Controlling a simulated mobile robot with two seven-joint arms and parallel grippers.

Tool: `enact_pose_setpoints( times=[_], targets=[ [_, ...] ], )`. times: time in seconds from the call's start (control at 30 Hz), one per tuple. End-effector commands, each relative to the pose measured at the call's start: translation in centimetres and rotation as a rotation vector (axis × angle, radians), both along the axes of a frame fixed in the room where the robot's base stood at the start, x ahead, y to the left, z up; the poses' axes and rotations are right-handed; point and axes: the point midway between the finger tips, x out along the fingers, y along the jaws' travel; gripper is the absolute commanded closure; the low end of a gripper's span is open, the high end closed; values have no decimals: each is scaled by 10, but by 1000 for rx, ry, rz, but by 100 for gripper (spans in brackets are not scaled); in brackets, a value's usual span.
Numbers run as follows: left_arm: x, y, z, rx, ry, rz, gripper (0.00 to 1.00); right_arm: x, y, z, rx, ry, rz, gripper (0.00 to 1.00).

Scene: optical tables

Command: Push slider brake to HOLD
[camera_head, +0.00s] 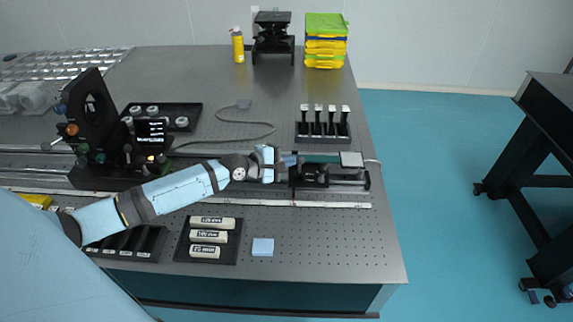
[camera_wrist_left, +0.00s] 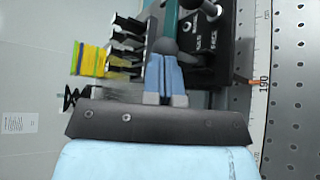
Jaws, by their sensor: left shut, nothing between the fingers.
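My left gripper (camera_head: 289,160) reaches in over the optical rail, shut and empty, with its tips at the left side of the black slider (camera_head: 313,175). In the left wrist view the closed blue fingers (camera_wrist_left: 165,78) point at a dark rounded knob or lever (camera_wrist_left: 168,47) beside the slider's black body (camera_wrist_left: 205,70). The tips look very near the knob; I cannot tell whether they touch. White lettering on the slider is too small to read. An orange pointer (camera_wrist_left: 252,82) sticks out over the rail scale (camera_wrist_left: 262,60). My right gripper is not in view.
A rack of upright black holders (camera_head: 323,127) stands behind the slider. A black mount (camera_head: 92,125) stands at the left of the rail. A labelled tray (camera_head: 208,240) and blue pad (camera_head: 263,247) lie in front. The front right tabletop is clear.

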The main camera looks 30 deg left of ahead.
Motion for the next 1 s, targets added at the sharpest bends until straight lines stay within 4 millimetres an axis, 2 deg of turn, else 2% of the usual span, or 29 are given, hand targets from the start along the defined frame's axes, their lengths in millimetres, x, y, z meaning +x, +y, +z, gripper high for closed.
enact_pose_setpoints(
  times=[0.03, 0.13, 0.37, 0.73, 1.0],
  targets=[
    [4, 2, 6, -22, 35, 0, 100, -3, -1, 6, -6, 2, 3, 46],
    [7, 4, 2, -61, 98, 1, 100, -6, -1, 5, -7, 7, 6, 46],
    [6, 3, 0, -56, 90, -1, 100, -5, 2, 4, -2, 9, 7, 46],
    [6, 3, 15, -55, 89, 0, 100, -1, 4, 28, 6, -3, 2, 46],
    [6, 3, 16, -55, 89, 0, 100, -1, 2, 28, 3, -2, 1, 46]
  ],
)
